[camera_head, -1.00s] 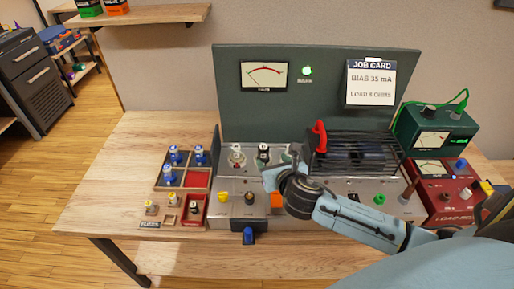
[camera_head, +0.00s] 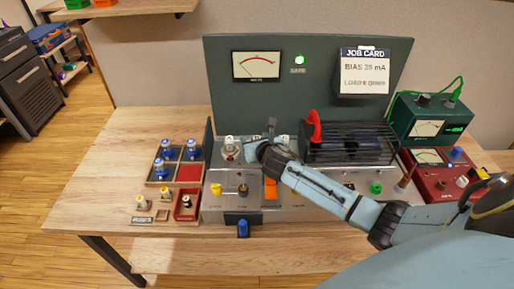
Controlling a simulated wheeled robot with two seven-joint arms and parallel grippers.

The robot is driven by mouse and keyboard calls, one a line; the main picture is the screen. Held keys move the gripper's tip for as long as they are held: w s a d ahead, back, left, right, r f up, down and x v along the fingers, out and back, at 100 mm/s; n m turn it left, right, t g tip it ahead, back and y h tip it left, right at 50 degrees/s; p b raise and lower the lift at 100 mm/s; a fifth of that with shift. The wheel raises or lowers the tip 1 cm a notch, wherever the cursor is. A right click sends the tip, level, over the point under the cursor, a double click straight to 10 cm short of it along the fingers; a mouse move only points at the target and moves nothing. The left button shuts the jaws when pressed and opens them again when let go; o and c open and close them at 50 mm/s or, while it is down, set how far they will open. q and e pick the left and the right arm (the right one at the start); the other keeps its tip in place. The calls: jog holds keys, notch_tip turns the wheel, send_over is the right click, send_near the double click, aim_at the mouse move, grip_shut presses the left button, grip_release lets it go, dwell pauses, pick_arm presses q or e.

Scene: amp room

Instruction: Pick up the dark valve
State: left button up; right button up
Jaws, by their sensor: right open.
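My right gripper (camera_head: 264,138) is over the row of valves at the back of the grey amp chassis (camera_head: 222,207). Its jaws are open, though their gap is hard to make out at this angle. The dark valve, in the middle of that row, is now hidden behind the gripper and wrist, so I cannot tell whether the jaws are around or beside it. A clear valve (camera_head: 229,147) stands upright left of the gripper. My left gripper is not in view.
A wooden tray (camera_head: 154,179) with blue-based valves stands on the left. A red handle (camera_head: 315,128) and a black cage (camera_head: 350,155) stand right of the gripper. A green panel with a meter (camera_head: 257,66) rises behind. The table's left end is clear.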

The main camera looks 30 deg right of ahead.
jog(key=c, duration=1.1)
